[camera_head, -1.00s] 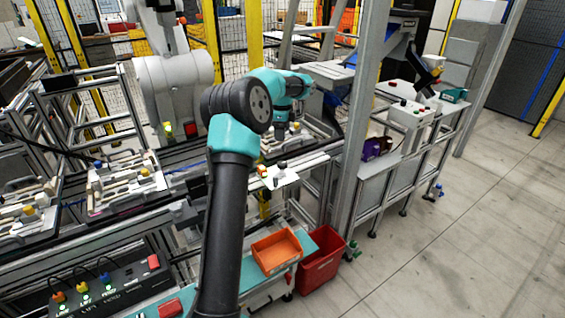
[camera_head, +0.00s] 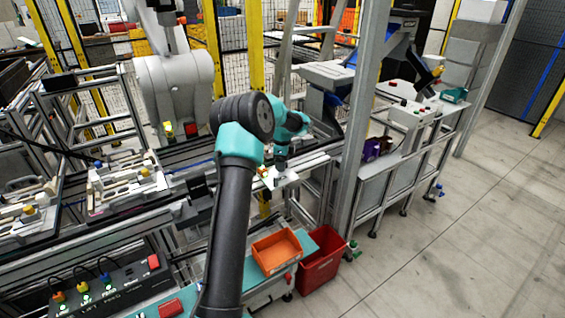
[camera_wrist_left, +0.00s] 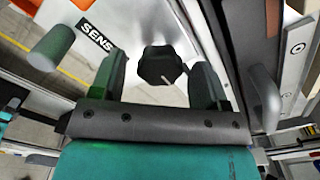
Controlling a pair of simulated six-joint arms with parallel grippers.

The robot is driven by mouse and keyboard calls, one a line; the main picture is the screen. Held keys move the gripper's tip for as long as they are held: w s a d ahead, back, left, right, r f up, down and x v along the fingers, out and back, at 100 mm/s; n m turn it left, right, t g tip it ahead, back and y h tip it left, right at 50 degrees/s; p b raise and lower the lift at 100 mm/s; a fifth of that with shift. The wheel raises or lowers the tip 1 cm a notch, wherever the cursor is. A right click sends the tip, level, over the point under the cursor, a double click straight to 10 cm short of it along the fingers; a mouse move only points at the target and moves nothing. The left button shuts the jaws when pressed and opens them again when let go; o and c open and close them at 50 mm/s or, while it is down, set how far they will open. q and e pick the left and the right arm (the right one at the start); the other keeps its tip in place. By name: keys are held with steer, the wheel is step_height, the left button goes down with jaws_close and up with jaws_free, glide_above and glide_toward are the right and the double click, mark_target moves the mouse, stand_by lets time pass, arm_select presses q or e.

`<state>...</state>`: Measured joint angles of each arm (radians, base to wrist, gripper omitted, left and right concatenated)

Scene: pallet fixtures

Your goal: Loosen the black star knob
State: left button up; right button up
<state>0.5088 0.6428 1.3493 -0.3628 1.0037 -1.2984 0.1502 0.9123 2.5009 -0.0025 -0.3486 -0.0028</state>
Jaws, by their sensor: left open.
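The black star knob (camera_wrist_left: 160,66) shows in the left wrist view on a light plate (camera_wrist_left: 150,22) labelled "SENS". My left gripper (camera_wrist_left: 158,72) is open, with one finger on each side of the knob in that view. Gaps show between the knob and both fingers, and I cannot tell how far the fingertips are above the plate. In the head view my left gripper (camera_head: 280,178) points down over the small white plate (camera_head: 291,181) at the rail's edge. The knob is not clear there, hidden at the gripper. My right gripper is not in view.
In the wrist view, a grey cylindrical post (camera_wrist_left: 51,46) stands left of the gripper and a grey lever (camera_wrist_left: 264,97) right. In the head view, an orange bin (camera_head: 277,252) and a red bin (camera_head: 322,262) sit below. A metal upright (camera_head: 362,120) stands to the right.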

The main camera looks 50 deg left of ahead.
arm_select(q)
steer(key=shift+c, duration=0.4)
steer(key=c, duration=0.9)
steer(key=shift+o, duration=0.2)
steer(key=shift+n, duration=0.4)
steer(key=n, duration=0.9)
steer(key=shift+n, duration=0.3)
steer(key=n, duration=0.9)
steer(key=shift+n, duration=0.4)
